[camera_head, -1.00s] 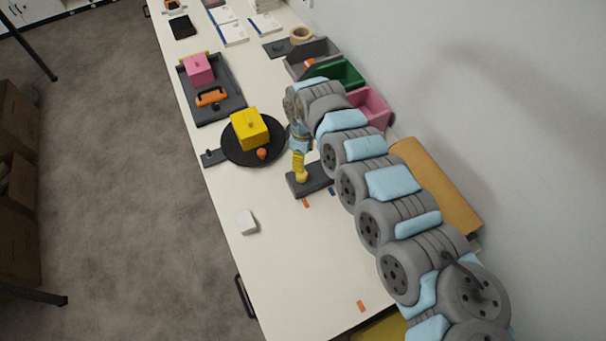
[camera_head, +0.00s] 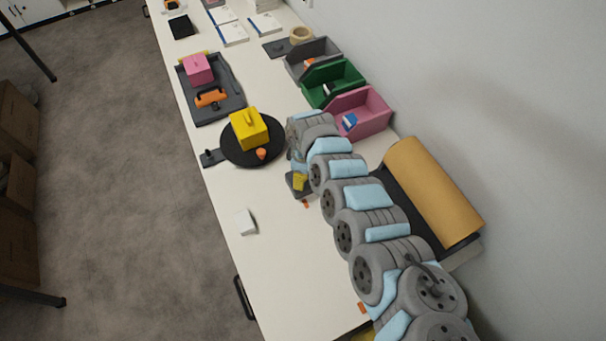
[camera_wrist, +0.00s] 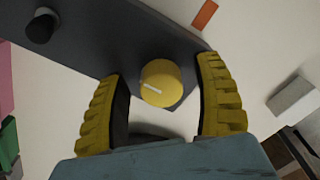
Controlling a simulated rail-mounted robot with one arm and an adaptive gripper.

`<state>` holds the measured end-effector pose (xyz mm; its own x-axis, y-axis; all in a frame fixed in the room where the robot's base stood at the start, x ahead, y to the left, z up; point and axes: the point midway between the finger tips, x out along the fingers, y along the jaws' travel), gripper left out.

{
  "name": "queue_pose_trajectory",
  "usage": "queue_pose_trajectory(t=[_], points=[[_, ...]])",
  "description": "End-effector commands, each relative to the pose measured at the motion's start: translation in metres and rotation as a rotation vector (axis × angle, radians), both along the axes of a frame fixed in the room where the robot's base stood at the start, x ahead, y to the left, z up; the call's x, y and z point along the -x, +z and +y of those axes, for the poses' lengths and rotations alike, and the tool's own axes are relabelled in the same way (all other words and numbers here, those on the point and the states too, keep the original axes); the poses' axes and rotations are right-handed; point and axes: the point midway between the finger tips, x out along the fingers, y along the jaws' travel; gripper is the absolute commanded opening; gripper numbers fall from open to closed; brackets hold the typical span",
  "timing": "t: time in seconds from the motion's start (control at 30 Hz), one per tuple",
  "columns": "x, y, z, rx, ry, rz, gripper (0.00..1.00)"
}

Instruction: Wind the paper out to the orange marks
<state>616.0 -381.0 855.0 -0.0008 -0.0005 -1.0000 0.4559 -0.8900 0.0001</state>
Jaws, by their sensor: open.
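The brown paper roll (camera_head: 435,195) lies on a dark holder at the right edge of the bench, by the wall. No paper is seen drawn out over the bench; my arm hides part of the bench beside the roll. One orange mark (camera_head: 306,205) is by the dark grey base, another (camera_head: 362,308) near the front. My gripper (camera_head: 299,182) is over this base. In the wrist view my gripper (camera_wrist: 160,75) is open, its yellow fingers either side of a round yellow knob (camera_wrist: 160,84) with a white line, on the grey base (camera_wrist: 110,40). An orange mark (camera_wrist: 205,14) lies beside the base.
A yellow box (camera_head: 248,130) stands on a black turntable (camera_head: 238,155) beyond my gripper. Pink (camera_head: 370,122), green (camera_head: 325,90) and grey bins line the wall side. A white block (camera_head: 246,222) lies on the left. The bench's left front surface is clear.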

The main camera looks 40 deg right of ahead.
Motion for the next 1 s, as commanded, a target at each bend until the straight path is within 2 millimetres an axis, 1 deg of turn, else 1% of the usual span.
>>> queue_pose_trajectory(t=[0.1, 0.13, 0.33, 0.4, 0.77, 1.0], points=[[-0.0001, 0.0002, 0.0, 0.0, 0.0, 0.0, 0.68], [-0.0001, 0.0002, 0.0002, 0.0, 0.0, 0.0, 0.62], [-0.0001, 0.0002, 0.0002, 0.0, 0.0, 0.0, 0.05], [-0.0002, 0.0001, 0.0003, 0.0, 0.0, 0.0, 0.03], [-0.0005, 0.0015, 0.001, 0.0, -0.026, -0.001, 0.03], [-0.0014, 0.0051, 0.0019, 0.0, -0.146, -0.002, 0.03]])
